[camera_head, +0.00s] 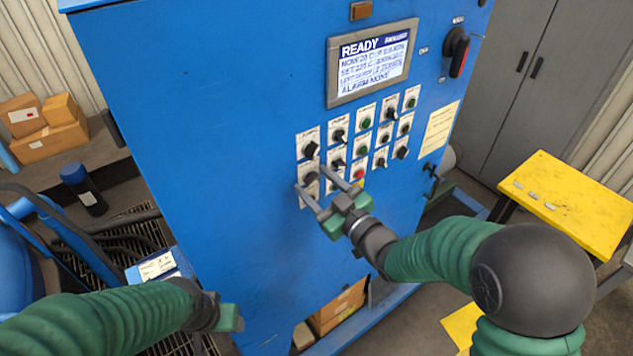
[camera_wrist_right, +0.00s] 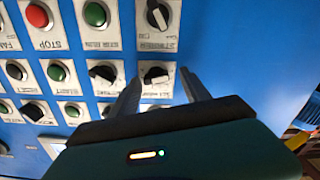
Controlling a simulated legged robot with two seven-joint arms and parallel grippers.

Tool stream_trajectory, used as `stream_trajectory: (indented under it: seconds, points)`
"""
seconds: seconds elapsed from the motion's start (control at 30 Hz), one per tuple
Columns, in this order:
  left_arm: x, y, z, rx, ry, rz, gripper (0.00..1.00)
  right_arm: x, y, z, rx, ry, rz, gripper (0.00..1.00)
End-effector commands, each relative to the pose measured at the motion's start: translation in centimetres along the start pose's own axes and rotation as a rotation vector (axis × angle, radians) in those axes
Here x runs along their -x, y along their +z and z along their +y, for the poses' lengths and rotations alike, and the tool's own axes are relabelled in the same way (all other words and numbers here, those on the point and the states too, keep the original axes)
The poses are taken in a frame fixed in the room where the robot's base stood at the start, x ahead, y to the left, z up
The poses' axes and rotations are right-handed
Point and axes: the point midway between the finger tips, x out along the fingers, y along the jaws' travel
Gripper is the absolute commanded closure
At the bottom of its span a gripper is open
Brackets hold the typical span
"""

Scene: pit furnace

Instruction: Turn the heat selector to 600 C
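The blue control panel (camera_head: 240,120) faces me with rows of black knobs and coloured buttons. Which knob is the heat selector I cannot tell, as the labels are too small to read. My right gripper (camera_head: 310,179) is open at the lower left knob of the panel. In the wrist view its fingertips (camera_wrist_right: 159,78) stand on either side of a black knob (camera_wrist_right: 156,76) on a white plate; whether they touch it is unclear. Another black knob (camera_wrist_right: 158,16) sits in line with it. My left gripper (camera_head: 230,318) is low at the left, away from the knobs; its fingers are not clear.
A lit screen (camera_head: 372,62) above the knobs reads READY. A yellow table (camera_head: 575,205) stands at right, and cardboard boxes (camera_head: 50,128) sit on a shelf at left.

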Motion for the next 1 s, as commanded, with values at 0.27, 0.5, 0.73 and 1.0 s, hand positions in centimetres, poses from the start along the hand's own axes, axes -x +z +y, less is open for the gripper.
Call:
stream_trajectory:
  seconds: [0.27,0.5,0.73,1.0]
  points:
    - [0.00,0.00,0.01,0.000,0.000,0.000,0.41,0.03,0.04,0.06,0.000,0.001,-0.001,0.83]
    - [0.00,-0.01,0.01,0.000,0.000,0.000,0.41,0.06,0.08,0.11,-0.001,0.002,-0.002,1.00]
    - [-0.11,0.02,0.01,0.000,0.000,0.000,0.41,0.05,0.13,0.12,-0.032,0.002,-0.003,1.00]
    - [-0.47,0.10,0.01,0.000,0.000,0.000,0.41,0.06,0.23,0.20,-0.176,0.002,-0.004,1.00]
